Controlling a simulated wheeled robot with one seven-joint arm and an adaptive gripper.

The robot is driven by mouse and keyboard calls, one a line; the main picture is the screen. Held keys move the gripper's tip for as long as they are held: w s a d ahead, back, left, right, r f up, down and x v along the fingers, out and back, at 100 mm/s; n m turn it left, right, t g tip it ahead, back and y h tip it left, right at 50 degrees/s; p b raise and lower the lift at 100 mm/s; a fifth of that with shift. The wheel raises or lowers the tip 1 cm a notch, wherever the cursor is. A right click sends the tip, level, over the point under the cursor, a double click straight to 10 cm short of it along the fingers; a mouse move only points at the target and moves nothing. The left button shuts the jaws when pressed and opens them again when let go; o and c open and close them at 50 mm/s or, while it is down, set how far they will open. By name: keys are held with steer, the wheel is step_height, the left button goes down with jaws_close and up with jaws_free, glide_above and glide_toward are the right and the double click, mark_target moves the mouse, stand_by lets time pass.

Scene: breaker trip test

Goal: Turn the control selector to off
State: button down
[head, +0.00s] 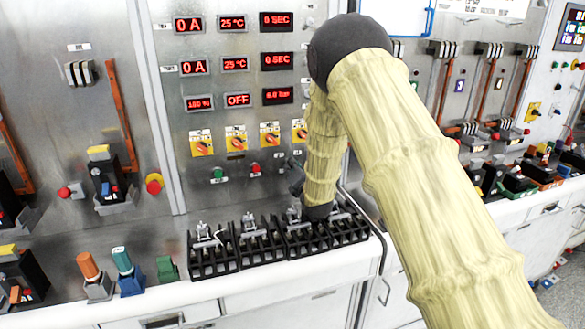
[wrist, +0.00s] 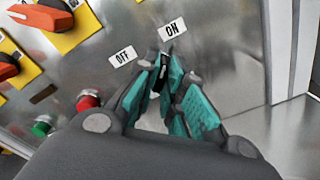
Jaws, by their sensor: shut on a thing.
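The control selector (wrist: 166,60) is a small dark knob on the grey metal panel in the wrist view, below the white OFF label (wrist: 123,56) and ON label (wrist: 172,30). My gripper (wrist: 164,82), with teal finger pads, is shut on the knob from both sides. The fingers cover most of the knob, so its exact pointing direction cannot be told. In the head view my padded arm hides most of this spot, and only a dark part of my gripper (head: 296,183) shows beside the panel.
A red button (wrist: 88,101) and a green button (wrist: 43,126) lie left of my gripper in the wrist view. Orange rotary switches on yellow plates (head: 236,143) sit above. Black terminal racks (head: 212,257) stand on the ledge below my arm. A panel edge is close on the right.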

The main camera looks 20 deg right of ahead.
steer(key=shift+f, duration=0.2)
stand_by(0.4)
steer(key=shift+n+b, duration=0.4)
steer(key=shift+b, duration=0.05)
steer(key=shift+n+b, duration=0.5)
steer(key=shift+r, duration=0.1)
steer(key=shift+n+b, duration=0.5)
steer(key=shift+b, duration=0.1)
steer(key=shift+n+b, duration=0.6)
steer(key=shift+b, duration=0.05)
steer(key=shift+n+b, duration=0.3)
steer(key=shift+b, duration=0.15)
steer(key=shift+n+b, duration=0.7)
steer(key=shift+b, duration=0.25)
